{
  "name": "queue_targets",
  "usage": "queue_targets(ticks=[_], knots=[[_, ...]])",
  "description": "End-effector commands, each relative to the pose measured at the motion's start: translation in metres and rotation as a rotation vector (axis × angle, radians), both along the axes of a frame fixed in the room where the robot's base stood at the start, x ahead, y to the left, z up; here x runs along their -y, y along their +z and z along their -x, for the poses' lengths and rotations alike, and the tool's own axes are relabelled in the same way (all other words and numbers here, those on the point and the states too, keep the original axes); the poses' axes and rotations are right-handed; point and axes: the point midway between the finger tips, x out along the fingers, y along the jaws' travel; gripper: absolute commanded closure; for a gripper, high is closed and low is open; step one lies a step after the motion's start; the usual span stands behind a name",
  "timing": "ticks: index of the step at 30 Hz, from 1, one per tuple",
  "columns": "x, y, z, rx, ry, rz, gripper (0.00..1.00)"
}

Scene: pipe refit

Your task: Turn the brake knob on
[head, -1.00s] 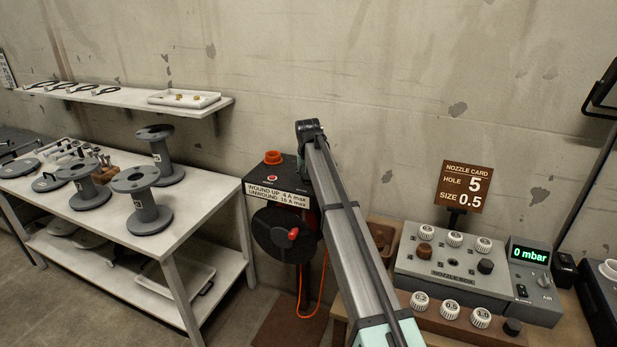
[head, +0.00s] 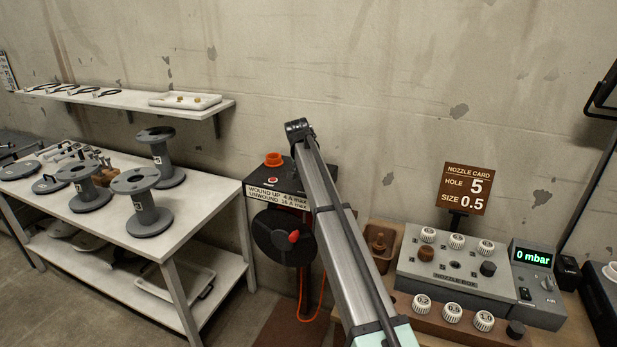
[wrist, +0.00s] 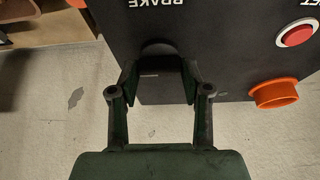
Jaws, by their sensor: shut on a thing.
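The dark brake knob (wrist: 158,48) sits on a black box face (wrist: 225,50), right at the upside-down word BRAKE in the wrist view. My gripper (wrist: 158,68) has one finger on each side of the knob and is shut on it. The fingers hide the knob's sides, and I cannot read its turn position. In the head view the box (head: 258,172) is a dark cable-reel unit beside the table. My arm covers its right part, so the knob and gripper tips are hidden there.
The box carries a red button (wrist: 298,35) and an orange socket (wrist: 275,95). Below it is a reel with a red handle (head: 293,236) and an orange cable. A table (head: 195,222) with grey spools stands left. A nozzle box (head: 455,278) stands right.

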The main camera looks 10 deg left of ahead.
Motion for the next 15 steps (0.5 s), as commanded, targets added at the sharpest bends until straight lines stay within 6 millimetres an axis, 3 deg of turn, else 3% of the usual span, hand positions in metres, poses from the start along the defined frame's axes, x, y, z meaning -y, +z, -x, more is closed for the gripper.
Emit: queue_targets(ticks=[5,6,7,15], knots=[[0.0002,-0.0011,0.0007,-0.002,-0.002,0.0,0.87],[0.0002,-0.0011,0.0006,-0.002,-0.002,0.0,0.38],[0.0003,-0.001,0.0005,-0.002,-0.002,0.0,0.28],[0.0002,-0.0004,0.0002,-0.001,0.0,0.0,0.27]])
